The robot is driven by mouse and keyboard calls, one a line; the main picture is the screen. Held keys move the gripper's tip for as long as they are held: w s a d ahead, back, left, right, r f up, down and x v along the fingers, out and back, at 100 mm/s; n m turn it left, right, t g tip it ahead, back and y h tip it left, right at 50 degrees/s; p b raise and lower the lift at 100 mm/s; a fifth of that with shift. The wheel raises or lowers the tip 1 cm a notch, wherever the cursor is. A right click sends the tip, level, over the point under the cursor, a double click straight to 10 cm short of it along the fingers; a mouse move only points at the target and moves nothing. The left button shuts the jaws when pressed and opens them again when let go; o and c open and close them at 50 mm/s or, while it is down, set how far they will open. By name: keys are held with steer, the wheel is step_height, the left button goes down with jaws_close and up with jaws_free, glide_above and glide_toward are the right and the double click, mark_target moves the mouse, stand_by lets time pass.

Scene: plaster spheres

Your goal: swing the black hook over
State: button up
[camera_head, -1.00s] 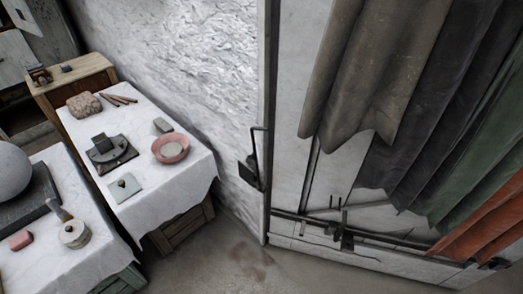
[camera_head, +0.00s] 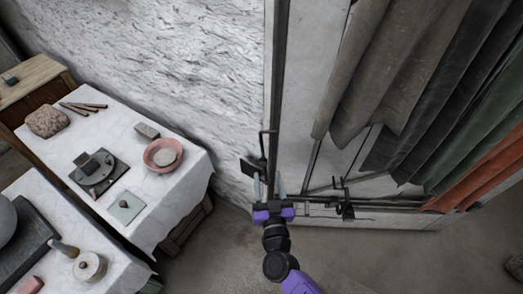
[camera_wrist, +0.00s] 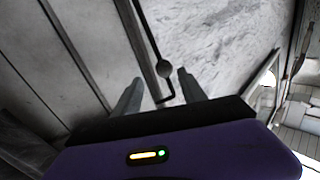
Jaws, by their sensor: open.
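A thin black hook (camera_head: 262,143) with a bent end is on the edge of the tall frame beside the rough white wall. A dark plate (camera_head: 250,168) shows at its lower part. In the wrist view the black hook (camera_wrist: 149,35) runs down as a rod to a round knob and a short bent end. My gripper (camera_head: 270,181) is open, just below and in front of the hook in the head view. In the wrist view the knob and bent end appear between the fingertips of my gripper (camera_wrist: 160,80); I cannot tell whether they touch.
Grey, green and orange cloths (camera_head: 385,70) hang on the right. A dark metal fitting (camera_head: 345,205) sits on the low rail below them. A table with a white cloth (camera_head: 120,115), holding a pink bowl (camera_head: 164,154) and tools, stands left. Bare floor (camera_head: 400,260) lies in front.

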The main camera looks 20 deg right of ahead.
steer(key=shift+w+a+r, duration=0.15)
steer(key=shift+w+a, duration=0.05)
steer(key=shift+w, duration=0.8)
steer(key=shift+b+x, duration=0.55)
steer(key=shift+x, duration=3.3)
steer(key=shift+d, duration=0.1)
jaws_close()
